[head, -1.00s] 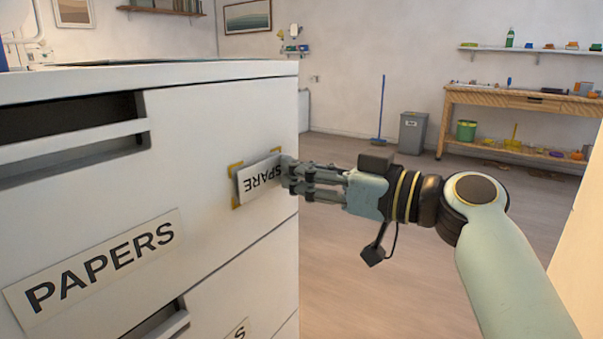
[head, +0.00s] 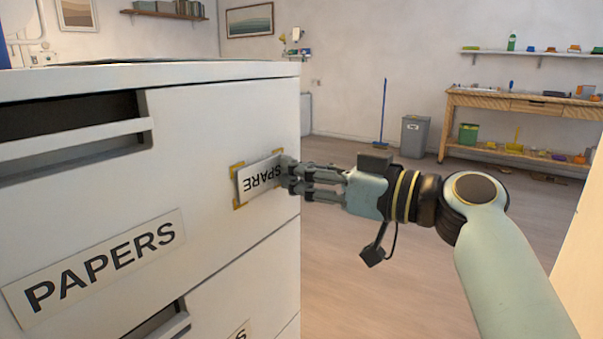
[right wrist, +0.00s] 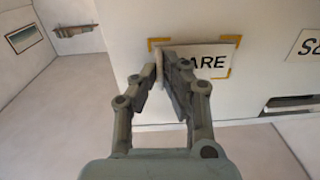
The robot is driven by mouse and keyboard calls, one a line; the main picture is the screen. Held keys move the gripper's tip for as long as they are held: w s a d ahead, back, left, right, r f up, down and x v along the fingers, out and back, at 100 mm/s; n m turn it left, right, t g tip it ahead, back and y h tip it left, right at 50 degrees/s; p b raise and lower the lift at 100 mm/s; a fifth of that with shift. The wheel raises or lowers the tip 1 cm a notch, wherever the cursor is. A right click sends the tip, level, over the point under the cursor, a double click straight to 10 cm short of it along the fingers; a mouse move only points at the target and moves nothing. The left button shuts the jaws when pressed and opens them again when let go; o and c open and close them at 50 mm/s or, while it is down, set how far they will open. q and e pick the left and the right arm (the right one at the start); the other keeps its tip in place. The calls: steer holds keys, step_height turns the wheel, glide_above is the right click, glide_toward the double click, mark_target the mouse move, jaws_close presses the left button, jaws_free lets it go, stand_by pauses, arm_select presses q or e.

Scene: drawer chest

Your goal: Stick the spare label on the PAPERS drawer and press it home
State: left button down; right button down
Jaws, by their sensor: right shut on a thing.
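The spare label (head: 258,181) is a white plate marked SPARE, upside down in the head view. It lies at the yellow corner marks (head: 237,203) on the PAPERS drawer (head: 215,120), right of the PAPERS lettering plate (head: 95,265). My right gripper (head: 287,177) is shut on the label's right end. In the right wrist view the gripper (right wrist: 165,70) has a finger either side of the label's edge, and the label (right wrist: 215,60) sits within the yellow marks. I cannot tell whether its back fully touches the drawer. My left gripper is not in view.
The chest has a recessed handle slot (head: 70,118) at upper left and a lower drawer (head: 250,290) below. Open floor (head: 370,240) lies right of the chest. A bin (head: 414,136), a broom (head: 382,115) and a workbench (head: 520,105) stand far back.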

steer(key=shift+w+a+r, duration=0.15)
steer(key=shift+w+a, duration=0.2)
steer(key=shift+a, duration=0.2)
stand_by(0.7)
stand_by(0.3)
steer(key=c, duration=1.4)
jaws_free()
steer(key=shift+d, duration=0.1)
steer(key=v, duration=0.4)
steer(key=b+v, duration=0.1)
steer(key=shift+s+d+f, duration=0.15)
steer(key=shift+s+f, duration=0.15)
steer(key=shift+s, duration=0.15)
